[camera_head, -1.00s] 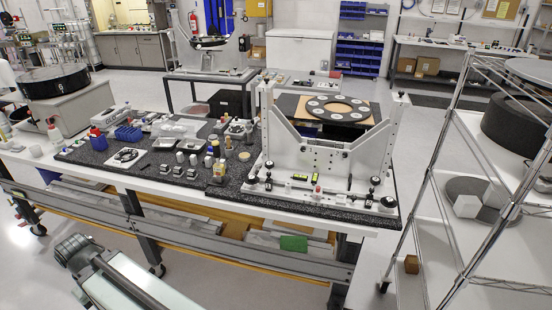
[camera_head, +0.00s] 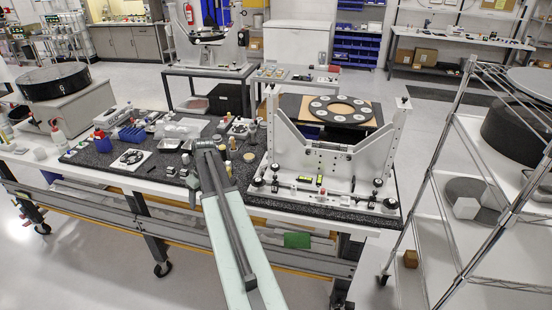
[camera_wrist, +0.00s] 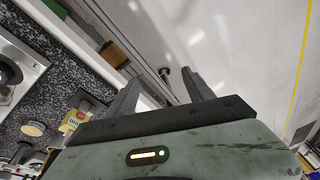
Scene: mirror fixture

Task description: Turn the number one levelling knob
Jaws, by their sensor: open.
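The white mirror fixture (camera_head: 340,160) stands on the right part of the dark speckled slab. Several black knobs sit along its base, including a left one (camera_head: 258,182) and a right one (camera_head: 372,200); I cannot read which is number one. My arm reaches up from the bottom centre over the slab, left of the fixture. In the wrist view my gripper (camera_wrist: 162,76) is open and empty, its two dark fingers apart above the floor and bench edge. A corner of a white plate with a round dark part (camera_wrist: 8,76) shows at the left edge there.
Bottles and a blue bin (camera_head: 132,135) stand on the slab (camera_head: 85,156) left of my arm. A wire rack (camera_head: 455,160) stands at the right. A cardboard box (camera_wrist: 112,54) shows in the wrist view. Open floor lies between bench and rack.

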